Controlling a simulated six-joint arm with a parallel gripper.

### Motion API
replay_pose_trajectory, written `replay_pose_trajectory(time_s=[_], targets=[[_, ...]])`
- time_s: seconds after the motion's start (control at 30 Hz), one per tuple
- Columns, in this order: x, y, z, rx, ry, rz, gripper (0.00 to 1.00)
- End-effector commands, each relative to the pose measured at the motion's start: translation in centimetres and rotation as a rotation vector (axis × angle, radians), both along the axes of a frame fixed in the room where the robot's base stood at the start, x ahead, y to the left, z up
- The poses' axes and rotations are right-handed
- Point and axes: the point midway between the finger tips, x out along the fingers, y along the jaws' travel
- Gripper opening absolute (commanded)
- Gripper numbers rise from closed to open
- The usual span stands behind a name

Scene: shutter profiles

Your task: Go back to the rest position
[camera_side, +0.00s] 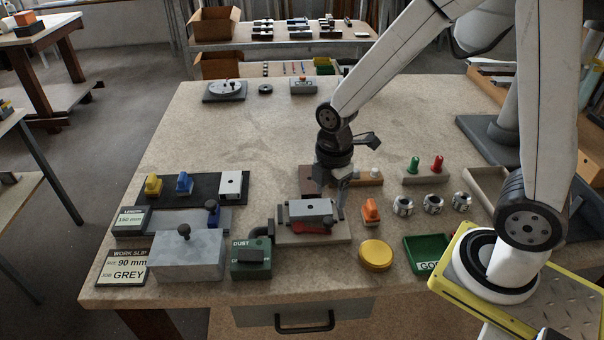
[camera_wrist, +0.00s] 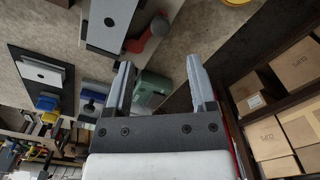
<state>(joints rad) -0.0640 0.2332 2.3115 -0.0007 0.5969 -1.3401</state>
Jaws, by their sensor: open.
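My gripper (camera_side: 332,190) hangs above the work table (camera_side: 230,125), just over a fixture with a grey block (camera_side: 310,209) and a red handle (camera_side: 314,223). Its two fingers are apart with nothing between them; the wrist view also shows them spread (camera_wrist: 160,68). The grey block (camera_wrist: 110,22) and the red handle (camera_wrist: 150,38) lie beyond the fingertips in the wrist view. Whether the fingertips touch anything on the fixture is hard to tell in the side view.
A green dust box (camera_side: 250,258), a large grey box (camera_side: 186,254) and a work slip reading 90 mm GREY (camera_side: 128,266) stand left. An orange piece (camera_side: 370,210), a yellow disc (camera_side: 376,255) and a green tray (camera_side: 426,250) are right.

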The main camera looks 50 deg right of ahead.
Motion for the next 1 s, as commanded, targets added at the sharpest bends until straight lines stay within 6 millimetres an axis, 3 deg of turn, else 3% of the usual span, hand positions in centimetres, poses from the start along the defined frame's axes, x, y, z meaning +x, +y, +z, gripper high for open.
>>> replay_pose_trajectory(time_s=[0.27, 1.0], targets=[[-0.4, -0.3, 0.3, 0.004, -0.027, -0.162, 0.72], [-3.0, -1.8, 1.5, 0.123, -0.174, -1.202, 0.72]])
